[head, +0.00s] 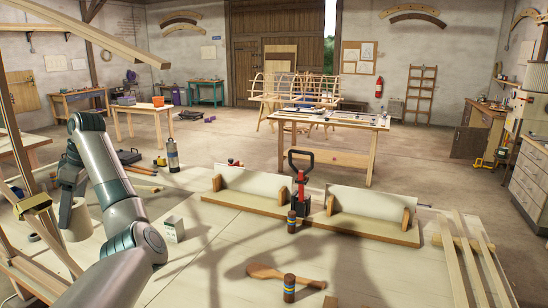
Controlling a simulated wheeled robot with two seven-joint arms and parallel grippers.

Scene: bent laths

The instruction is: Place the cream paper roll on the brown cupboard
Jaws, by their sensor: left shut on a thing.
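The cream paper roll (78,224) is upright at the left of the near workbench (200,262). My left arm reaches in from the bottom and bends down at the left. My left gripper (70,200) is shut on the upper part of the roll. I cannot tell whether the roll's base touches the bench. A brown cupboard (468,143) stands far off at the right wall, beside a wooden bench. My right gripper is not in view.
A small white box (173,229) stands right of the roll, and a grey tape ring (34,237) lies left of it. A grey flask (172,155) stands behind. Open floor (430,170) stretches toward the cupboard.

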